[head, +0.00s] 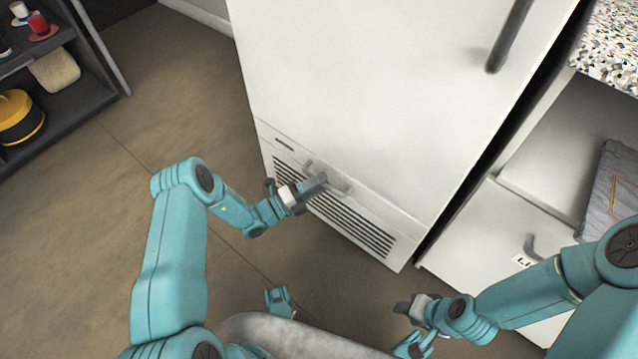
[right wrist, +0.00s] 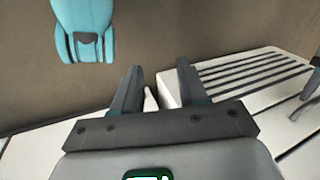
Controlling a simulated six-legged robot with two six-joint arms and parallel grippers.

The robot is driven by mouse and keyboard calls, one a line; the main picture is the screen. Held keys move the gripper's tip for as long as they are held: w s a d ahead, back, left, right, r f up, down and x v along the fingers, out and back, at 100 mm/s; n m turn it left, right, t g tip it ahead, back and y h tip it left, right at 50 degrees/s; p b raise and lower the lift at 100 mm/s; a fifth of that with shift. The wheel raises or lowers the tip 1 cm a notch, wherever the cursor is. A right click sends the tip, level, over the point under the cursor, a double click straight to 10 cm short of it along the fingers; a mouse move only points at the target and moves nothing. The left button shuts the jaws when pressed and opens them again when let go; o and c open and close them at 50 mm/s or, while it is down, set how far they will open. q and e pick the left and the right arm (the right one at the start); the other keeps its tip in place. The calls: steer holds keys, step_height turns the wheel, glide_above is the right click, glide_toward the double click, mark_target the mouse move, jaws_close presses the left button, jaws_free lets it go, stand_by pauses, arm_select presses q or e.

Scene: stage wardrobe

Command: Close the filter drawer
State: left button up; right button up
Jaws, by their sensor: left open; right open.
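The filter drawer (head: 345,215) is the white slotted front at the foot of a tall white cabinet, with a pale bar handle (head: 345,188). I cannot tell how far its front stands out from the cabinet. My left gripper (head: 318,184) is open at the handle and hides part of it; contact is unclear. My right gripper (head: 408,306) is open and empty, low in front of the cabinet. In the right wrist view its two fingers (right wrist: 160,82) are apart, and the slotted front (right wrist: 250,72) shows beyond them at right.
The tall cabinet (head: 370,90) fills the middle. At right, a white unit (head: 490,220) has a handle, a partly hidden label and folded dark cloth (head: 610,190), below a speckled counter (head: 615,45). A dark shelf (head: 75,95) stands at left. Brown floor (head: 90,210) is clear between.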

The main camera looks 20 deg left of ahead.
arm_select(q)
steer(key=shift+s+a, duration=0.1)
steer(key=p+v, duration=0.3)
steer(key=v, duration=1.3)
arm_select(e)
steer(key=r, duration=0.1)
steer(key=s+r, duration=0.1)
steer(key=r, duration=0.1)
steer(key=shift+s+a+g, duration=0.2)
steer(key=shift+s+g, duration=0.1)
arm_select(q)
steer(key=shift+s, duration=0.15)
